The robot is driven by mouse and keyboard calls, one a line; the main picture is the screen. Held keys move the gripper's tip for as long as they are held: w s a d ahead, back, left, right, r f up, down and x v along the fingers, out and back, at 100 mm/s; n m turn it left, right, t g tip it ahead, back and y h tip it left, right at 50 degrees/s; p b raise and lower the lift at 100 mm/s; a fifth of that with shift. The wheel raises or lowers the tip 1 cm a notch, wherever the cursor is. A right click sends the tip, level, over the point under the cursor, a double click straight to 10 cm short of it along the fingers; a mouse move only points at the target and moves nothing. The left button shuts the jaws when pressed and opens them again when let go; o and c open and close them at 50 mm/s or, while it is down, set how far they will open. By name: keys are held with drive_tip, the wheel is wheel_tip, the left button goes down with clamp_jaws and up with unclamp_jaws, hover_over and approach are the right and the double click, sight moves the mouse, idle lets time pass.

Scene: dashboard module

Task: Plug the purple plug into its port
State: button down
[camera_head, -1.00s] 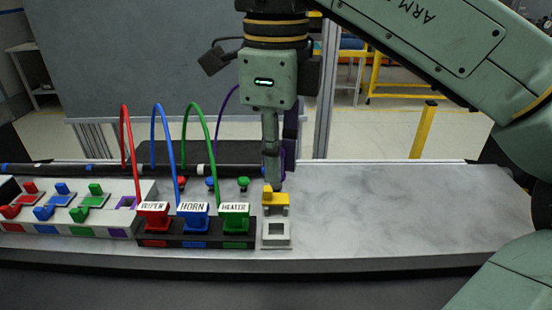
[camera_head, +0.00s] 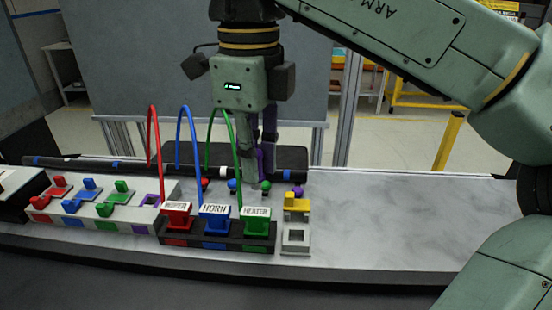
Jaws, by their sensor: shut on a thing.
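The purple plug (camera_head: 265,160) is mostly hidden behind the near finger and shows as a purple edge at my gripper. My gripper (camera_head: 256,174) is shut on it, above the back of the table, behind the HEATER plug (camera_head: 256,226). A purple-rimmed opening (camera_head: 151,200), which looks like the matching port, is at the right end of the white block (camera_head: 100,224) on the left. My gripper is to the right of that opening and apart from it.
Red WIPER (camera_head: 177,214) and blue HORN (camera_head: 214,218) plugs stand in the black block with cables arching upward. A yellow-topped grey fixture (camera_head: 296,227) stands to their right. Small coloured knobs, including a purple one (camera_head: 298,191), sit behind. The table's right half is clear.

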drive_tip(key=w+a, duration=0.3)
drive_tip(key=a, duration=1.6)
drive_tip(key=shift+a, duration=0.15)
idle(0.4)
drive_tip(key=shift+f+b, duration=1.7)
drive_tip(key=shift+f, duration=1.2)
drive_tip(key=shift+p, duration=0.85)
drive_tip(key=shift+f+b, duration=0.6)
drive_tip(key=shift+f, duration=0.7)
drive_tip(key=shift+r, duration=0.1)
drive_tip(key=shift+r+p, duration=0.95)
